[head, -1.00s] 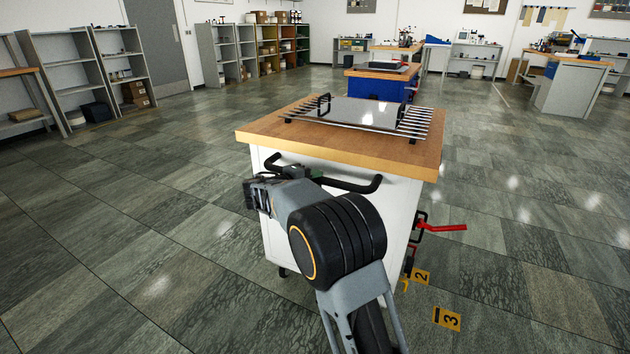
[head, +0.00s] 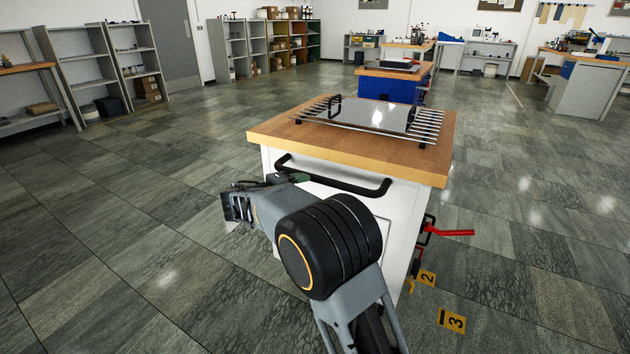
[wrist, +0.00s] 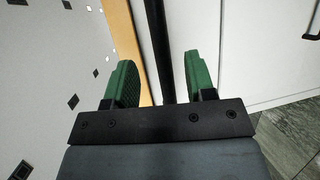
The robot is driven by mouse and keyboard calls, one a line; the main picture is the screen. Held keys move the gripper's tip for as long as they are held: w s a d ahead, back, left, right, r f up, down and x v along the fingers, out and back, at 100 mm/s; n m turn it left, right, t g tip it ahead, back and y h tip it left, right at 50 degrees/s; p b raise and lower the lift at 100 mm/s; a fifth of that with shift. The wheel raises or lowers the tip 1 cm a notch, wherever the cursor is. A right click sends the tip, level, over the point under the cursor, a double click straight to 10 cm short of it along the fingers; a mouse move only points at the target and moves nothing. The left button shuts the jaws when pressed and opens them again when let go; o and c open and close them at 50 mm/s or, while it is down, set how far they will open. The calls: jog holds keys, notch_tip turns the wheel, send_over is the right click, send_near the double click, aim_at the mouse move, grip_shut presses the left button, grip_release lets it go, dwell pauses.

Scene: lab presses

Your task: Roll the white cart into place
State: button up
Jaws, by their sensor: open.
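The white cart (head: 402,225) stands in front of me with a wooden top and a black bar handle (head: 355,187) across its near face. My gripper (head: 300,178) is at the left part of the handle, its fingertips mostly hidden behind my own wrist in the head view. In the wrist view its two green fingers (wrist: 160,80) are apart, and the black handle bar (wrist: 157,40) runs in line with the gap between them. I cannot tell how deep the bar sits between the fingers.
A metal rack with a shiny plate (head: 375,115) lies on the cart top. A red lever (head: 452,233) sticks out at the cart's right side. A blue cart (head: 388,88) stands behind. Floor at left is open.

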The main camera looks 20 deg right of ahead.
jog(key=p+v, duration=0.1)
jog(key=v, duration=0.4)
jog(key=shift+a, duration=0.35)
